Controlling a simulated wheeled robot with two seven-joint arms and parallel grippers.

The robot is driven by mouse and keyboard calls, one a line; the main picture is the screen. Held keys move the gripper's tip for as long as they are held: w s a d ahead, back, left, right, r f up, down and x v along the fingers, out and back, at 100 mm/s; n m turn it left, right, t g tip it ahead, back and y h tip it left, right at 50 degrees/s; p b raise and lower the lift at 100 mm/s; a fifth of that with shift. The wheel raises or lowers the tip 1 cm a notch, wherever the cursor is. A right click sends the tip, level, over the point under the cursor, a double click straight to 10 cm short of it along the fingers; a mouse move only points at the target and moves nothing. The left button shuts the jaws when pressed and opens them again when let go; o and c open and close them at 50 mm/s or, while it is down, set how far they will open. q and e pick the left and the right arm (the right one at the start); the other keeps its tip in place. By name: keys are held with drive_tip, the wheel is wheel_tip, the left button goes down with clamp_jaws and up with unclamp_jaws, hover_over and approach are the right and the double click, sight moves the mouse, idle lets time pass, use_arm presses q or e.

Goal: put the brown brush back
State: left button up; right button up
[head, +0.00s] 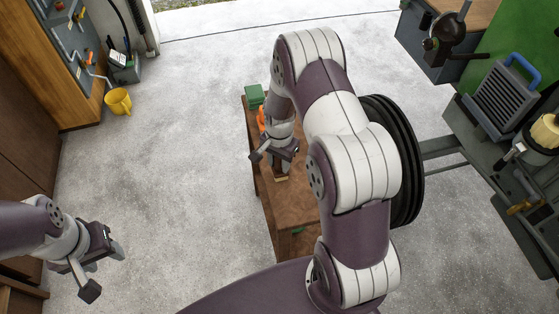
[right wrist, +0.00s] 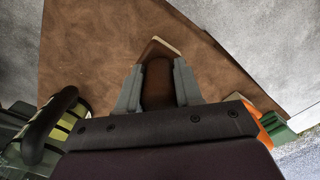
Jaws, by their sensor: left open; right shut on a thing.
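My right gripper (head: 279,160) is over the wooden bench top (head: 285,205). In the right wrist view its two grey fingers (right wrist: 157,90) are shut on the brown brush (right wrist: 157,80), one on each side. A pale edge shows at the brush's far end. In the head view only a small tan part of the brush (head: 282,179) shows below the gripper. I cannot tell whether the brush touches the bench top. My left gripper (head: 104,268) is open and empty over the concrete floor at the lower left.
A green box (head: 255,94) and an orange thing (head: 261,119) are at the bench's far end. A small green thing lies near its front. A black tyre (head: 405,160) stands right of the bench. A yellow bucket (head: 118,101) stands by the cabinet. The floor left is clear.

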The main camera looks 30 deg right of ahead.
drive_tip(key=shift+f, duration=0.25)
drive_tip(key=shift+f, duration=0.1)
drive_tip(key=o, duration=1)
